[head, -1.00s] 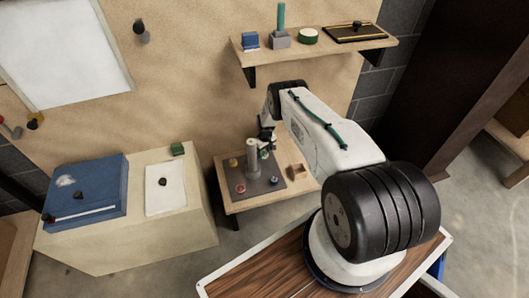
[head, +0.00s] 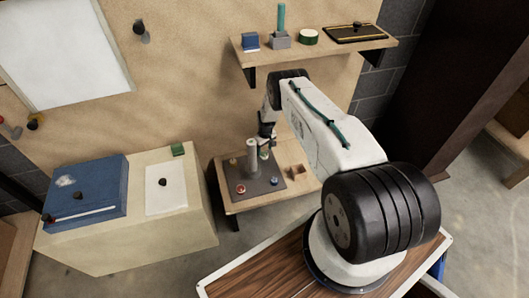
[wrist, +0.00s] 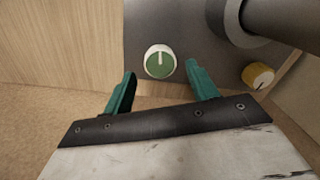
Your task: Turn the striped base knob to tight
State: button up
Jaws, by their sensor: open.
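In the wrist view, a round green knob (wrist: 160,62) with a white rim and a white stripe is on the plate (wrist: 145,20). The stripe runs nearly straight up and down in the picture. My gripper (wrist: 161,73) is open, with one teal finger on each side of the green knob's near edge. I cannot tell whether the fingers touch it. In the head view, my gripper (head: 264,142) is by the post, partly hiding what is there.
In the wrist view, a yellow knob (wrist: 258,76) is to the right, below a thick dark post (wrist: 281,20). In the head view, yellow (head: 233,161), red (head: 240,189) and blue (head: 274,181) knobs are on the plate. A small wooden box (head: 297,172) stands to its right.

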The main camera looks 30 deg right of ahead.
aim_at(265, 153)
notch_tip(265, 153, up, 5)
jog(key=shift+d+r, duration=0.1)
jog(key=shift+d, duration=0.05)
dwell(0.6)
